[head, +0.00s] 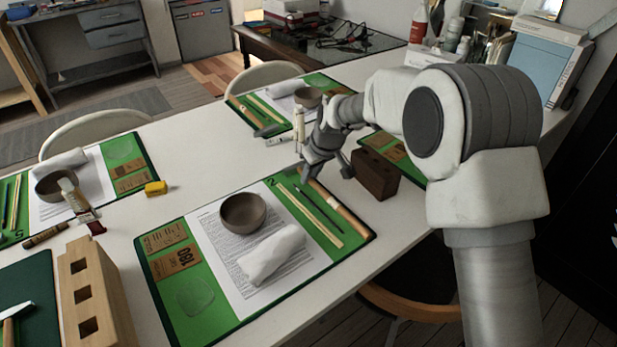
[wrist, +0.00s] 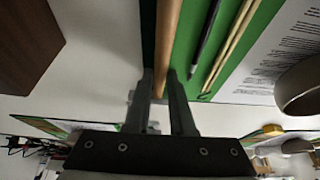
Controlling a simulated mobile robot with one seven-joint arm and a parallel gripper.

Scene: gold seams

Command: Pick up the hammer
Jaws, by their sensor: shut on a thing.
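The hammer shows as a long, light wooden handle (head: 342,208) along the right edge of the near green mat (head: 362,232). My gripper (head: 314,172) is low at the handle's far end. In the wrist view the handle (wrist: 166,40) runs down between the two fingers of my gripper (wrist: 160,82), which are shut on it. The hammer's head cannot be made out; the gripper covers that end. I cannot tell whether the handle is clear of the mat.
A dark brown block (head: 375,174) stands just right of the gripper. Thin sticks (head: 311,214), a grey bowl (head: 243,212) and a white cloth (head: 272,254) lie left of the handle. A similar hammer (head: 246,110) lies on the far mat.

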